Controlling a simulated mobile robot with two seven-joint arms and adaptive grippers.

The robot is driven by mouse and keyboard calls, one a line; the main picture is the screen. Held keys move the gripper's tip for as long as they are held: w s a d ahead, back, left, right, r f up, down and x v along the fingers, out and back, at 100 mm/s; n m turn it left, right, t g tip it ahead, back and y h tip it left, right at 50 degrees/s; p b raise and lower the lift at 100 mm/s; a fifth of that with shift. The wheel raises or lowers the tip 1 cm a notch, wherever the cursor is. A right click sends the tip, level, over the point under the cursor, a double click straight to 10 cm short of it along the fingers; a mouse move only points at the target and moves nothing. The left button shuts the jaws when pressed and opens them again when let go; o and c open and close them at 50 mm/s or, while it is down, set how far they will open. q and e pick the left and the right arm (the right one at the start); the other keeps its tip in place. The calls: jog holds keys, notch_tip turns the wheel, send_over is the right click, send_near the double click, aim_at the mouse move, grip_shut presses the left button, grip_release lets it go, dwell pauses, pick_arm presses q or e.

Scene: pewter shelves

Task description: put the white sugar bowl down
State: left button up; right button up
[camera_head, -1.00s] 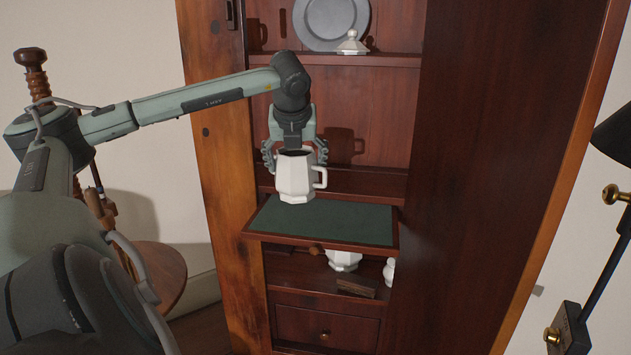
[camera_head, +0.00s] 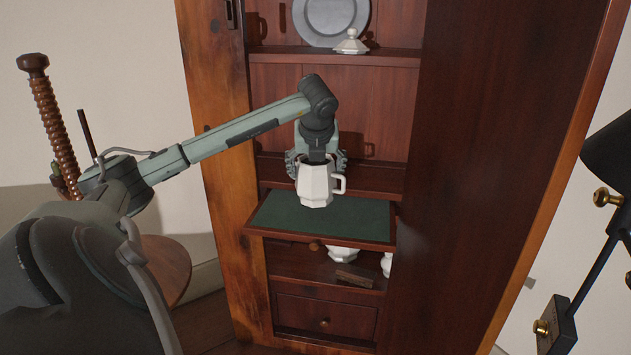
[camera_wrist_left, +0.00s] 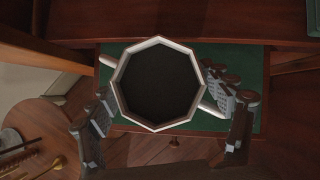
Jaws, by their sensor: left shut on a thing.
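The white sugar bowl (camera_head: 314,187) is faceted, open at the top, with a handle on its right side. It is upright in my left gripper (camera_head: 316,166), which is shut on it from above with a finger on either side. In the head view the bowl overlaps the green-topped pull-out board (camera_head: 345,217); whether its base touches the board I cannot tell. In the left wrist view the bowl's octagonal rim (camera_wrist_left: 158,42) and dark inside fill the middle, with the green surface (camera_wrist_left: 255,62) behind. My right gripper is not in view.
A white lid (camera_head: 351,43) and a pewter plate (camera_head: 330,18) stand on the shelf above. White pieces (camera_head: 342,255) and a small brown block (camera_head: 354,276) are below the board. The cabinet's side panel (camera_head: 480,150) closes off the right. The board's right part is clear.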

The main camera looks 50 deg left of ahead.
pick_arm(q)
jog(key=shift+f, duration=1.8)
jog(key=shift+f, duration=0.15)
jog(key=o, duration=1.5)
jog(key=shift+r, duration=0.25)
jog(key=v, duration=1.1)
jog(key=shift+s+d+r, duration=0.15)
jog(key=shift+s+r, duration=0.05)
jog(key=shift+r, duration=0.1)
